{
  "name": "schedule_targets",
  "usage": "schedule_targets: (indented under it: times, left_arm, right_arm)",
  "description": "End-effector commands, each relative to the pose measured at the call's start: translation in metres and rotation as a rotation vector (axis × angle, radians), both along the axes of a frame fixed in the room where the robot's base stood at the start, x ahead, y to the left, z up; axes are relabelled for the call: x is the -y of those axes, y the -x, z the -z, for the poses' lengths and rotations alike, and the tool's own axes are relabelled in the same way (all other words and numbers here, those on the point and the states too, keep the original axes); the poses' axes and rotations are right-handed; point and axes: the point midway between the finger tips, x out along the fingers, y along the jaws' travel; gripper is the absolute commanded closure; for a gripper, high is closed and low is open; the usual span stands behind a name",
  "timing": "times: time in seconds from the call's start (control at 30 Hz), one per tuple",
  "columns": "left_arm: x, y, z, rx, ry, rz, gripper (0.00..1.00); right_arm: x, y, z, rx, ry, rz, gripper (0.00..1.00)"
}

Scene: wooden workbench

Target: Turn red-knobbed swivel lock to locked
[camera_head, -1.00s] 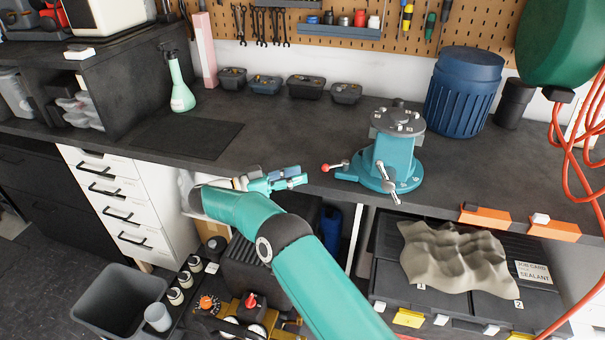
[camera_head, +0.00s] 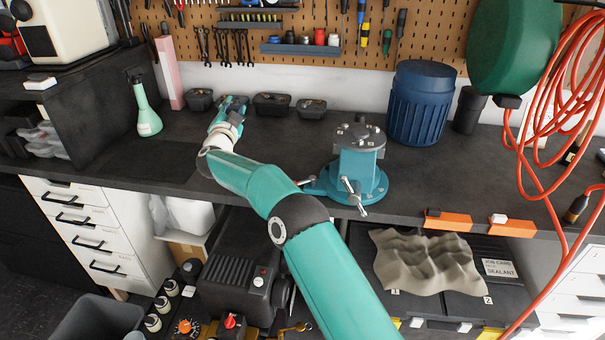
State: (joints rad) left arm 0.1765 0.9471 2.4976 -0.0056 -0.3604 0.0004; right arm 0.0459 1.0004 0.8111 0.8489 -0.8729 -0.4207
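A teal round-based fixture (camera_head: 357,170) with a grey bolted top stands near the front edge of the bench, right of centre. A short metal lever (camera_head: 308,181) sticks out from the left of its base. The lever's outer end passes behind my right arm, and its red knob is hidden. A silver handle (camera_head: 352,195) hangs at the fixture's front. My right gripper (camera_head: 230,104) is over the bench, left of and farther back than the fixture, apart from it. Its finger gap is too small to judge. My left gripper is not in view.
Small dark bins (camera_head: 272,104) line the back wall near my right gripper. A green-white bottle (camera_head: 147,112) stands to the left. A blue ribbed drum (camera_head: 419,103) stands behind the fixture to the right. Red hose (camera_head: 560,90) hangs at far right. Bench between gripper and fixture is clear.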

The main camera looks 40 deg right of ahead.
Motion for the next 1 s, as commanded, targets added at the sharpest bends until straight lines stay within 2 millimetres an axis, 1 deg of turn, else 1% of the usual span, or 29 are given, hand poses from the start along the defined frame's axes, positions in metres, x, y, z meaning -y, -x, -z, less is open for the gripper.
schedule_targets:
  times: [0.03, 0.1, 0.2, 0.27, 0.33, 0.37, 0.47, 0.57, 0.67, 0.7, 0.77, 0.8, 0.87, 0.9, 1.0]
  left_arm:
    - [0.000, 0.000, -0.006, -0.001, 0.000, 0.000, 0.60]
    - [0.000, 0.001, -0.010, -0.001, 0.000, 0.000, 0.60]
    - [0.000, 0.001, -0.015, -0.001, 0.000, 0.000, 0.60]
    - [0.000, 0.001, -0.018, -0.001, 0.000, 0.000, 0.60]
    - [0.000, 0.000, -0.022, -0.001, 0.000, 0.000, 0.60]
    - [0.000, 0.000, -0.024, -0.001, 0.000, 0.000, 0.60]
    - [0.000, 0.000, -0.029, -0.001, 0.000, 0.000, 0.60]
    - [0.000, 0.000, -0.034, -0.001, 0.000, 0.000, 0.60]
    - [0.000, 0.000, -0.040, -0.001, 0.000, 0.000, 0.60]
    - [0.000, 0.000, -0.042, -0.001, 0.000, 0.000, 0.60]
    - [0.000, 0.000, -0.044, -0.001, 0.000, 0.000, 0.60]
    - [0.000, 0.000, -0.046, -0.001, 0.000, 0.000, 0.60]
    - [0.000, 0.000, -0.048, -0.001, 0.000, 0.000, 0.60]
    - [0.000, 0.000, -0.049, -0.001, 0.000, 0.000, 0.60]
    - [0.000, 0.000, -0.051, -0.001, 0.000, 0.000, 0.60]
  right_arm:
    - [-0.003, -0.010, -0.022, 0.038, -0.031, -0.104, 0.65]
    - [-0.013, -0.022, -0.040, 0.062, -0.091, -0.257, 0.65]
    - [-0.029, -0.031, -0.056, 0.046, -0.192, -0.453, 0.65]
    - [-0.037, -0.030, -0.061, 0.010, -0.261, -0.552, 0.65]
    - [-0.044, -0.024, -0.063, -0.056, -0.351, -0.643, 0.65]
    - [-0.046, -0.020, -0.061, -0.092, -0.393, -0.671, 0.65]
    - [-0.047, 0.002, -0.055, -0.231, -0.539, -0.723, 0.65]
    - [-0.039, 0.036, -0.043, -0.389, -0.698, -0.702, 0.65]
    - [-0.022, 0.081, -0.031, -0.549, -0.861, -0.600, 0.65]
    - [-0.013, 0.102, -0.028, -0.607, -0.926, -0.536, 0.65]
    - [0.000, 0.134, -0.024, -0.685, -1.013, -0.428, 0.65]
    - [0.009, 0.156, -0.023, -0.728, -1.067, -0.350, 0.65]
    - [0.021, 0.186, -0.022, -0.779, -1.135, -0.231, 0.65]
    - [0.028, 0.204, -0.024, -0.802, -1.173, -0.157, 0.65]
    - [0.040, 0.240, -0.026, -0.843, -1.240, -0.003, 0.65]
